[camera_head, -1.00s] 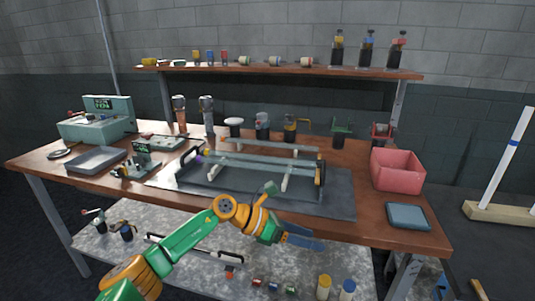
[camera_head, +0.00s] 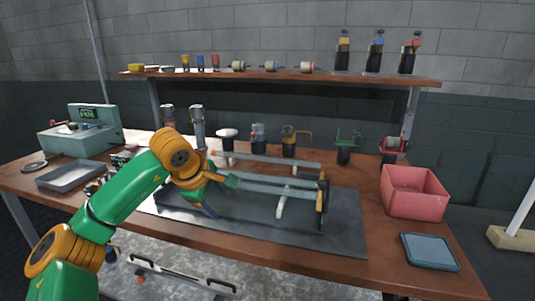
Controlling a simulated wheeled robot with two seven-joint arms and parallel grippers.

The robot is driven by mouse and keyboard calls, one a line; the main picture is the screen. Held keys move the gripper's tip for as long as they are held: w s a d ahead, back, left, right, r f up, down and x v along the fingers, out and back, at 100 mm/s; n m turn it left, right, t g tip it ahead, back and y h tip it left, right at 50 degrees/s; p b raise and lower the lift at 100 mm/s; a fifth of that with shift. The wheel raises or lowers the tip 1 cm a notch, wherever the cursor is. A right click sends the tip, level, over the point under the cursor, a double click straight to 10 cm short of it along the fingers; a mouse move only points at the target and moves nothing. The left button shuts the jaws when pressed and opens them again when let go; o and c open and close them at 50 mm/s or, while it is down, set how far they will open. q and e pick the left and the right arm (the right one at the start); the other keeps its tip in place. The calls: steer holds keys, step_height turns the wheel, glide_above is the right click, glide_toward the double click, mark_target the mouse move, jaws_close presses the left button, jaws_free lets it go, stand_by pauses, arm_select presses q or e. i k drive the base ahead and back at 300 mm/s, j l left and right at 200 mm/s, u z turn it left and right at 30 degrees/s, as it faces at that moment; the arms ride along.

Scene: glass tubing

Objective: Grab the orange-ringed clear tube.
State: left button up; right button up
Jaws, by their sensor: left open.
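A clear tube (camera_head: 265,161) with an orange mark at its left end lies across the back of the dark mat (camera_head: 345,235). I cannot tell whether the mark is a full ring. More clear tubing (camera_head: 275,187) lies in front of it, held in a rack with a dark end plate (camera_head: 322,200). My left gripper (camera_head: 220,195) is open over the left part of the rack, its fingers close to the left end of the front tubing. I cannot tell whether they touch. My left arm hides the rack's left end. My right gripper is not in view.
A red bin (camera_head: 413,192) and a blue-grey tray (camera_head: 430,251) stand at the right. A grey tray (camera_head: 72,175) and a green machine (camera_head: 82,132) stand at the left. Several dark stands line the back, below a raised shelf (camera_head: 270,75).

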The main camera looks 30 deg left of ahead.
mark_target(305, 164)
steer(key=i+j, duration=0.25)
steer(key=i, duration=0.25)
steer(key=i+j, duration=0.25)
steer(key=i, duration=0.3)
